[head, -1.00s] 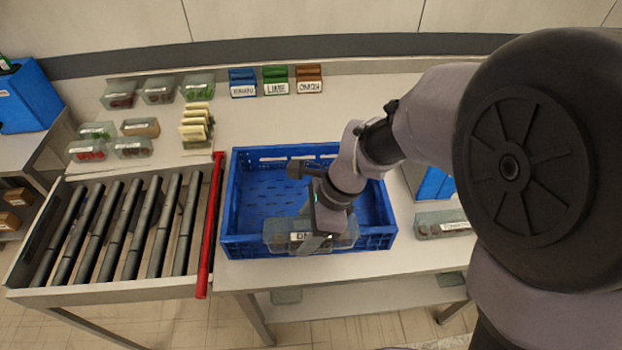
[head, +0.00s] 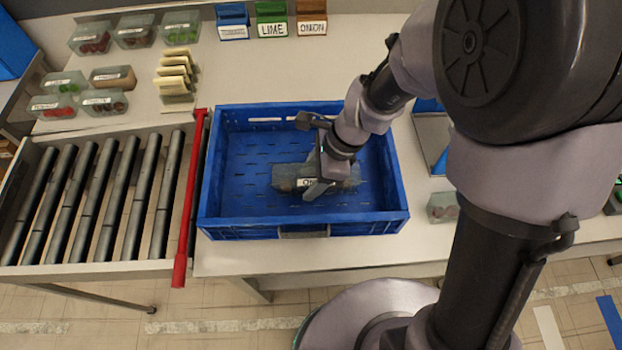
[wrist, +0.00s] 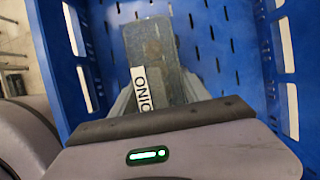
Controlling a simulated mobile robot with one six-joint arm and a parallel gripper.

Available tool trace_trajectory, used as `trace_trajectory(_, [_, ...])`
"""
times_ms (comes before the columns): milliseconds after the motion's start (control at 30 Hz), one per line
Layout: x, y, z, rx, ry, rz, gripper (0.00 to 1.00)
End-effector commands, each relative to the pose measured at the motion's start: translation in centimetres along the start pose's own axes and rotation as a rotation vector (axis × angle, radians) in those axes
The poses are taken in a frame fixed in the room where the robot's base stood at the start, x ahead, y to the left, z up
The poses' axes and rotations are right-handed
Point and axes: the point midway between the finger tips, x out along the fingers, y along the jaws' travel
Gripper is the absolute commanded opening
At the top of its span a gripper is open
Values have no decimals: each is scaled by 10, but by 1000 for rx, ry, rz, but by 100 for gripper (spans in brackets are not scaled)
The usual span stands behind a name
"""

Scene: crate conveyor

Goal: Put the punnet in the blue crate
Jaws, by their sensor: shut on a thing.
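The punnet (head: 286,178) is a clear, greyish box with a white label, which reads "ONIO" in the wrist view (wrist: 157,52). My gripper (head: 318,184) is shut on the punnet. It holds the punnet inside the outline of the blue crate (head: 252,229), near the middle and low between the walls. I cannot tell whether the punnet touches the slotted crate floor. My wrist hides part of the punnet's right side in the head view. In the wrist view the crate walls (wrist: 66,60) rise on both sides. Nothing else shows in the crate.
A roller conveyor (head: 100,190) with a red bar (head: 190,200) lies left of the crate. Several other punnets (head: 91,38) and a row of cream cards (head: 175,75) stand behind it. Blue, green and brown labelled holders (head: 271,20) stand at the back. Another punnet (head: 442,207) sits right of the crate.

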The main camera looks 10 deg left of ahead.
Motion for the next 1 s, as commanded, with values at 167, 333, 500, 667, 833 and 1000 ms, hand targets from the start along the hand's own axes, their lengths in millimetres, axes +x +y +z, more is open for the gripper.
trace_trajectory(167, [-2,0,1,-1,0,-1,11])
trace_trajectory(333, [1,0,0,-1,0,0,64])
trace_trajectory(500, [0,0,0,-1,0,-1,76])
trace_trajectory(667, [0,0,0,-1,0,-1,76])
trace_trajectory(833, [-25,-1,3,0,-1,-3,76])
trace_trajectory(1000, [-78,-1,4,0,0,-4,76])
